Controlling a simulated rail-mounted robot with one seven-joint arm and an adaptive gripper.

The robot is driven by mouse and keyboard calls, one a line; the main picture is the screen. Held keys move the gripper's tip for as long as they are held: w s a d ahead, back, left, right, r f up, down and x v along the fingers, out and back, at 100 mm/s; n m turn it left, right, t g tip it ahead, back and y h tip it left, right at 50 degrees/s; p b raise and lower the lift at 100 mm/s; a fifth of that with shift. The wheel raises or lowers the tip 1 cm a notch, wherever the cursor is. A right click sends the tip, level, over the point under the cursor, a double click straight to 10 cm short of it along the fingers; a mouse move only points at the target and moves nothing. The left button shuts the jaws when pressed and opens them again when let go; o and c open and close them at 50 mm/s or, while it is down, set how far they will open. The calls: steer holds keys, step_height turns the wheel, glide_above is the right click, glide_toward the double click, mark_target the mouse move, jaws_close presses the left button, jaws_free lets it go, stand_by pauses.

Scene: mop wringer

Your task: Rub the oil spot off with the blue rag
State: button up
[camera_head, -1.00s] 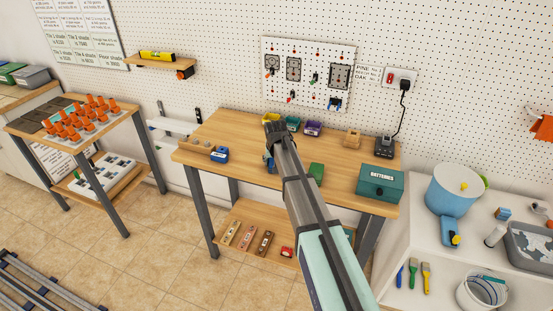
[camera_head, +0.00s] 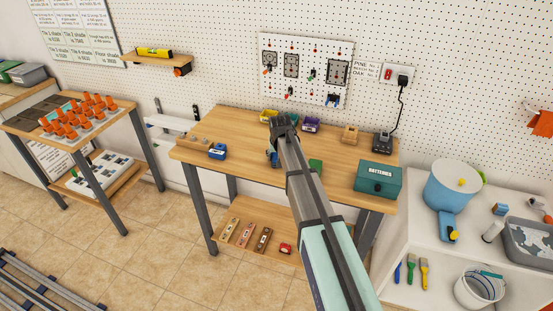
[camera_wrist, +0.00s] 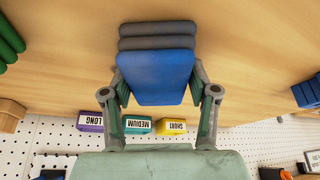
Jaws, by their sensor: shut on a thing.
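My gripper (camera_wrist: 158,92) has its two fingers against the sides of a blue folded cloth, the blue rag (camera_wrist: 155,70), in the wrist view. Grey layers (camera_wrist: 157,35) lie just beyond the rag; I cannot tell whether they belong to it. In the head view my gripper (camera_head: 277,140) is over the middle of the wooden workbench (camera_head: 235,130), and a bit of blue (camera_head: 273,158) shows below it. My arm covers part of the bench top. I cannot make out the oil spot in either view.
Coloured bins (camera_wrist: 138,125) stand at the bench's back, by the pegboard. A small blue tool (camera_head: 217,152) sits left, a green item (camera_head: 315,165) right of my arm. A batteries box (camera_head: 378,180) and a charger (camera_head: 383,142) stand further right.

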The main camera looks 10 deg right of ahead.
steer(key=shift+w+d, duration=0.65)
steer(key=shift+w, duration=0.55)
steer(key=shift+w+d, duration=0.6)
steer(key=shift+w, duration=0.65)
steer(key=shift+w+d, duration=0.65)
steer(key=shift+w, duration=0.55)
steer(key=shift+s+d, duration=0.4)
steer(key=shift+d, duration=0.35)
steer(key=shift+s+a+b, duration=0.1)
steer(key=shift+s+a, duration=0.55)
steer(key=shift+s, duration=0.55)
steer(key=shift+s+a+b, duration=0.1)
steer(key=shift+s+a, duration=0.5)
steer(key=shift+s, duration=0.6)
steer(key=shift+s+a+b, duration=0.1)
steer(key=shift+s+a, duration=0.55)
steer(key=shift+s, duration=0.55)
steer(key=shift+s+a+f, duration=0.1)
steer(key=shift+s+a, duration=0.25)
steer(key=shift+s, duration=0.25)
steer(key=shift+s+a, duration=0.3)
steer(key=shift+s, duration=0.25)
steer(key=shift+r+p, duration=1.6)
steer(key=shift+r, duration=1.95)
